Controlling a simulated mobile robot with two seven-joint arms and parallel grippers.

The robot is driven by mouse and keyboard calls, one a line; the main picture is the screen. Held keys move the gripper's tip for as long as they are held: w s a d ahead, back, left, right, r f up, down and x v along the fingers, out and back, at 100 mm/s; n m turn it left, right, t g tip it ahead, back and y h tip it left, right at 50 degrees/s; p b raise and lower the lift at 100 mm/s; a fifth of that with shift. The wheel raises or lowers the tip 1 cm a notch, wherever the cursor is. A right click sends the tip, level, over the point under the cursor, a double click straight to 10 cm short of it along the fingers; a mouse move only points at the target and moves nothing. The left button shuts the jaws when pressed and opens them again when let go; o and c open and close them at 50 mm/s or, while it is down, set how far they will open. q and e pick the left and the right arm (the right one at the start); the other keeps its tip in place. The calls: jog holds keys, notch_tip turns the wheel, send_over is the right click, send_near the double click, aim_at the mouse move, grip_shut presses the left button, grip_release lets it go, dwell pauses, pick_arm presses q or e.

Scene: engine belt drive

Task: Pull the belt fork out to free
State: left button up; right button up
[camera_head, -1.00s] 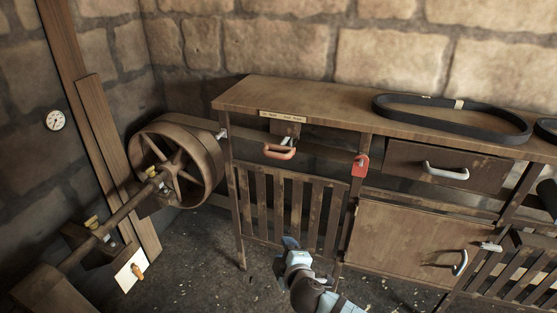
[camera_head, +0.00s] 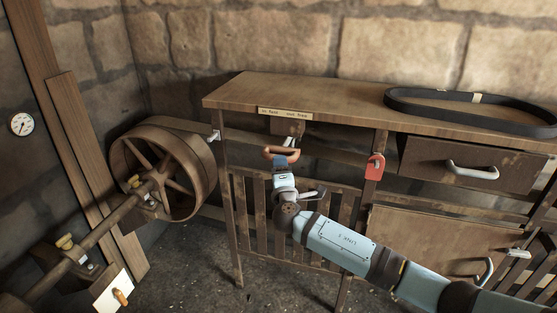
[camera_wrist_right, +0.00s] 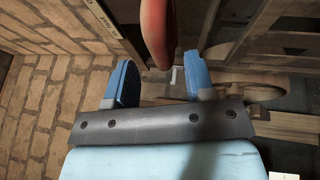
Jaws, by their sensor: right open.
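The belt fork's orange-red handle (camera_head: 288,152) is below the bench's front edge, under a small label plate (camera_head: 285,113). My right gripper (camera_head: 281,164) is at the handle, partly covering it from below. In the right wrist view the handle (camera_wrist_right: 157,30) hangs from the top, its near end at the gap between the blue fingers of my right gripper (camera_wrist_right: 160,77). The fingers are wide apart and not closed on it. I cannot tell whether either finger touches it. The flat belt (camera_head: 210,128) runs from the spoked pulley (camera_head: 160,172) under the bench top. My left gripper is not in view.
A red padlock-like tag (camera_head: 375,167) hangs on the post right of the handle. A slatted gate (camera_head: 250,215) is below, and a drawer (camera_head: 440,160) is to the right. A loose black belt (camera_head: 420,107) lies on the bench top (camera_head: 330,95).

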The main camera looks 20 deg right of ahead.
jog(key=shift+x, duration=2.25)
jog(key=shift+c, duration=0.3)
